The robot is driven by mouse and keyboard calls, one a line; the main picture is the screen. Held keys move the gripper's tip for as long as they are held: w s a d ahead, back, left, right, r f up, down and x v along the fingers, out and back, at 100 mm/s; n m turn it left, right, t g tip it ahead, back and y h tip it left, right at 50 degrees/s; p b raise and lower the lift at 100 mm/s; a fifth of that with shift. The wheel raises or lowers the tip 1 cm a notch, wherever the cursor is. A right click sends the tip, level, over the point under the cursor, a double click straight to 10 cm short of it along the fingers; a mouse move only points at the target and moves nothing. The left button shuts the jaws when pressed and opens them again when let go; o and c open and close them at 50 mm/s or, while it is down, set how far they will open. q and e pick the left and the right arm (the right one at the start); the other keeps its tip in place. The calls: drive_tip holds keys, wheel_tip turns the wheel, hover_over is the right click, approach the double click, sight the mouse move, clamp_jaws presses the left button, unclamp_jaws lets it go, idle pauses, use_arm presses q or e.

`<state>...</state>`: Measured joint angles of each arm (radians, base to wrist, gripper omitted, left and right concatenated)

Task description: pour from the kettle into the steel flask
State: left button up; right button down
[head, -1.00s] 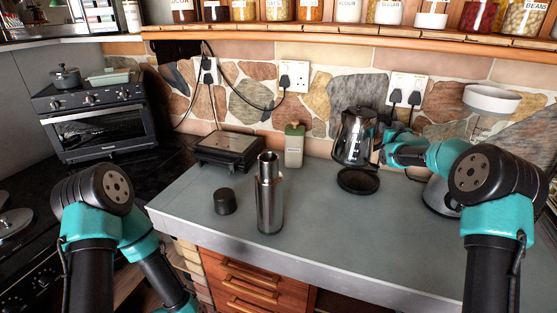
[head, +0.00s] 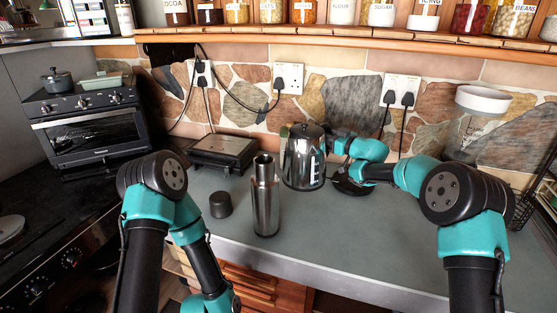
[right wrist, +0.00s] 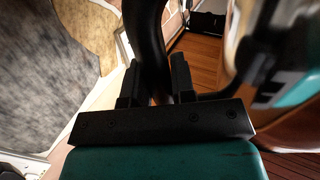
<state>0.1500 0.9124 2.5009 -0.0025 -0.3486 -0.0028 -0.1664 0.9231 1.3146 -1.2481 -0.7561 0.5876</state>
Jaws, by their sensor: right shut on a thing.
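The steel flask (head: 266,207) stands upright and uncapped on the grey counter in the head view. Its black cap (head: 220,204) sits to its left. The steel and glass kettle (head: 302,162) is upright, just behind and right of the flask, apart from it. My right gripper (head: 327,149) is shut on the kettle's black handle, on the kettle's right side. In the right wrist view the fingers (right wrist: 155,88) close around the dark handle (right wrist: 149,40). I cannot tell the kettle's exact height above the counter. My left gripper is outside the frame.
The black kettle base (head: 350,186) lies to the right, partly behind my right arm. A dark grill press (head: 222,150) stands at the back left, and a toaster oven (head: 90,125) further left. A green bottle (head: 284,131) is mostly hidden behind the kettle. The front counter is clear.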

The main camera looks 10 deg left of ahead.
drive_tip(key=shift+s+a+n+g, duration=0.35)
drive_tip(key=shift+s+a, duration=0.2)
drive_tip(key=shift+a, duration=0.3)
drive_tip(key=shift+r, duration=0.1)
drive_tip(key=shift+s+a+r+n, duration=0.15)
drive_tip(key=shift+r+n, duration=0.1)
drive_tip(key=shift+r, duration=0.2)
drive_tip(key=shift+s+r+n, duration=0.1)
drive_tip(key=shift+r+n, duration=0.1)
drive_tip(key=shift+r, duration=0.2)
drive_tip(key=s+a+r+n, duration=0.1)
drive_tip(key=s+r+n, duration=0.1)
drive_tip(key=r+n, duration=0.1)
drive_tip(key=s+a+r+n, duration=0.2)
drive_tip(key=s+r, duration=0.1)
drive_tip(key=r, duration=0.3)
drive_tip(key=s+a+r+n, duration=0.2)
drive_tip(key=r+n, duration=0.1)
drive_tip(key=r, duration=0.2)
drive_tip(key=shift+s+r+n, duration=0.25)
drive_tip(key=shift+s+n, duration=0.05)
drive_tip(key=shift+s+a+r+n, duration=0.15)
drive_tip(key=shift+s+r+n, duration=0.1)
drive_tip(key=shift+r+n, duration=0.3)
drive_tip(key=shift+s+a+r, duration=0.1)
drive_tip(key=shift+s+r, duration=0.1)
drive_tip(key=shift+r, duration=0.15)
